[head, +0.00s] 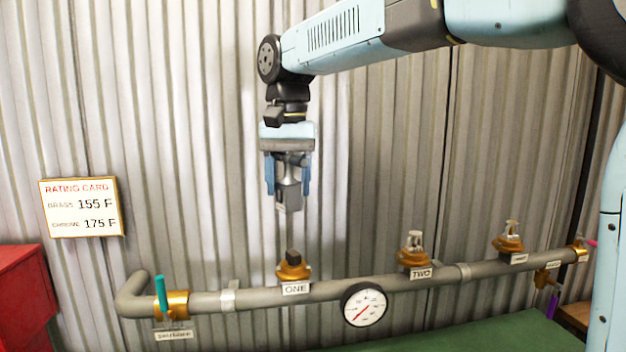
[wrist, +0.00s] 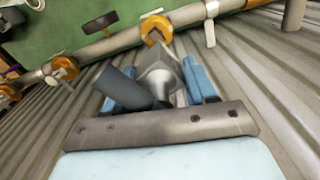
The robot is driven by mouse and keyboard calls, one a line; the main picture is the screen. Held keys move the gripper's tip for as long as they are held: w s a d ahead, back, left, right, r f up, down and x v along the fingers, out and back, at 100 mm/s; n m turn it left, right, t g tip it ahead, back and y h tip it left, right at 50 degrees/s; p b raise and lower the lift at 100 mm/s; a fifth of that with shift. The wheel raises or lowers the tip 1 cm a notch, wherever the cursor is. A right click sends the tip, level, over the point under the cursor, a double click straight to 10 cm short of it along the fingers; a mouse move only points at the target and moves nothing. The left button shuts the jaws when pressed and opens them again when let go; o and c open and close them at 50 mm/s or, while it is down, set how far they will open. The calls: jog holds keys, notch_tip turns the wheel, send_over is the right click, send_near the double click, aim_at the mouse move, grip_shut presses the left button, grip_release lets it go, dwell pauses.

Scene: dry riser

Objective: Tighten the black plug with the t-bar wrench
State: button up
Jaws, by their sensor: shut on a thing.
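The black plug (head: 293,256) sits upright on the brass fitting (head: 293,271) labelled ONE. My gripper (head: 288,188) hangs pointing down above it, shut on the grey t-bar wrench (head: 289,200). The wrench's square socket end faces down, with a clear gap between it and the plug. In the wrist view the wrench (wrist: 160,75) lies between the blue fingers, with its dark crossbar (wrist: 122,88) to the left. The brass fitting (wrist: 155,26) shows just past the socket; the plug is hidden there.
A grey pipe (head: 330,288) runs along the corrugated wall. Fittings TWO (head: 413,259) and a third (head: 509,243) stand to the right. A gauge (head: 364,305) and teal-handled valve (head: 160,296) are on the pipe. A rating card (head: 81,207) hangs at left.

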aim_at(292, 253)
jog(key=shift+d+f, duration=0.15)
jog(key=shift+f, duration=0.75)
jog(key=shift+d+f, duration=0.15)
jog(key=shift+f, duration=1.7)
jog(key=shift+f, duration=0.35)
jog(key=shift+f, duration=2.25)
jog(key=m, duration=0.4)
jog(key=shift+m, duration=1)
